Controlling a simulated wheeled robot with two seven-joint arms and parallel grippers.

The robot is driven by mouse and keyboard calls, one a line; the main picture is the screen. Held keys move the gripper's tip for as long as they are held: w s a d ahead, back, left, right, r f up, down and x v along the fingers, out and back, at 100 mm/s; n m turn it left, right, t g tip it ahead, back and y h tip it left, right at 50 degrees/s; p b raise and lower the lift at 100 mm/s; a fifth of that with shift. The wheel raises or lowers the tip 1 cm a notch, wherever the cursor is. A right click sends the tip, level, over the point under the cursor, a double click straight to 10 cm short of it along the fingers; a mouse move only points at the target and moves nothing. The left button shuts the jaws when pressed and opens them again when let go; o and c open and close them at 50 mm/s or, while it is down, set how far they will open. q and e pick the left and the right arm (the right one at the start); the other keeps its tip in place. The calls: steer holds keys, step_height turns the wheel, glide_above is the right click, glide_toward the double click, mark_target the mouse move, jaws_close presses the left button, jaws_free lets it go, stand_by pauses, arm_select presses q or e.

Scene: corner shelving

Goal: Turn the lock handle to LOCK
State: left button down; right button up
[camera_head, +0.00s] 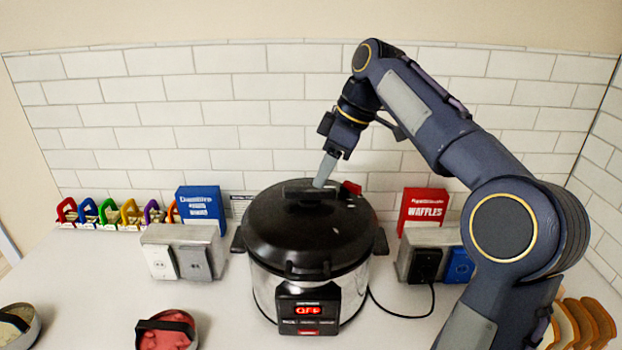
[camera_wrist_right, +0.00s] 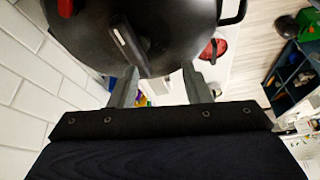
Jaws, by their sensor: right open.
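A pressure cooker (camera_head: 312,250) with a steel body and a black lid stands in the middle of the counter. A black bar handle (camera_head: 298,188) sits on top of the lid, and a small red part (camera_head: 352,187) is at the lid's back right. No lock marking is readable. My right gripper (camera_head: 324,178) points down at the handle, with its fingertips close to it; contact is unclear. In the right wrist view, my gripper (camera_wrist_right: 162,75) is open, and the handle (camera_wrist_right: 128,42) lies toward the left finger. The red part (camera_wrist_right: 65,7) shows at the upper left. My left gripper is out of view.
The cooker's display (camera_head: 308,310) reads OFF. A blue box (camera_head: 202,207) and a metal toaster (camera_head: 182,252) stand left; a red waffles box (camera_head: 423,208) and another toaster (camera_head: 428,256) stand right. A black cord (camera_head: 400,314) crosses the counter. A tiled wall (camera_head: 250,100) is behind.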

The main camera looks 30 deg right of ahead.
mark_target(309, 187)
steer(key=w, duration=0.1)
steer(key=w+d+n, duration=0.2)
steer(key=shift+w+d+r, duration=0.2)
steer(key=shift+w+r, duration=0.1)
steer(key=shift+w, duration=0.05)
steer(key=shift+w+f+g, duration=0.1)
steer(key=shift+f+g, duration=0.05)
steer(key=shift+g, duration=0.15)
steer(key=b+x, duration=0.1)
steer(key=x, duration=0.6)
steer(key=shift+a+f, duration=0.1)
steer(key=shift+a, duration=0.1)
jaws_close()
